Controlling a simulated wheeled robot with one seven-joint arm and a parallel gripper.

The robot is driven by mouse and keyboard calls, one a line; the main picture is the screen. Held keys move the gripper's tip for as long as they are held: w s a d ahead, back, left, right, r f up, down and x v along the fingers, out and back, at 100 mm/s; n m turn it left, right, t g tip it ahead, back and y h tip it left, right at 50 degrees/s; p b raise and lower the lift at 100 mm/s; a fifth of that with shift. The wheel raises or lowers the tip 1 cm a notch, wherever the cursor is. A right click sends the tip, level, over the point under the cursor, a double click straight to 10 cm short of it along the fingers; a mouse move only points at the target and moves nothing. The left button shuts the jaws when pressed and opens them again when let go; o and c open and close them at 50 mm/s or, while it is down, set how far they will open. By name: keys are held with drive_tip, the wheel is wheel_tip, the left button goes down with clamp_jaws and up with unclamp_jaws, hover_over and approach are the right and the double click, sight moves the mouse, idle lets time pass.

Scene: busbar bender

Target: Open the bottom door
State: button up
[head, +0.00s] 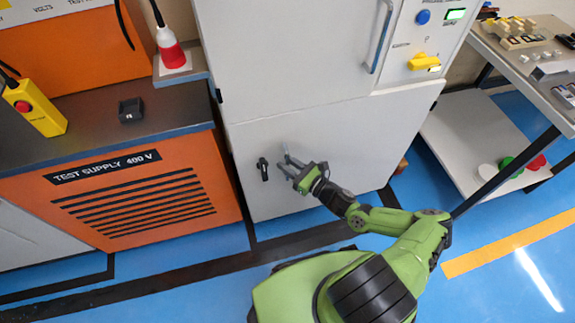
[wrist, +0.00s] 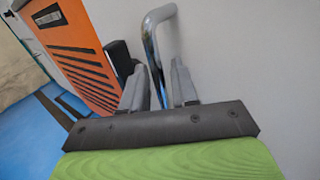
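The bottom door (head: 345,135) is a pale grey panel low on the cabinet, and it looks shut. Its chrome bar handle (wrist: 151,42) stands out from the door in the wrist view; in the head view it is a thin bar (head: 287,151) partly behind my gripper. A black latch (head: 263,168) sits left of the handle and also shows in the wrist view (wrist: 120,58). My gripper (head: 290,168) is at the handle. In the wrist view its two fingers (wrist: 158,75) are apart, with the bar running between them and space visible beside it.
An orange test supply cabinet (head: 222,190) stands close on the left. The upper door (head: 290,50) with its own handle is above. A metal shelf table (head: 550,95) stands on the right.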

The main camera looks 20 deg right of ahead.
drive_tip(key=shift+w+a, duration=0.1)
drive_tip(key=shift+w, duration=0.05)
clamp_jaws()
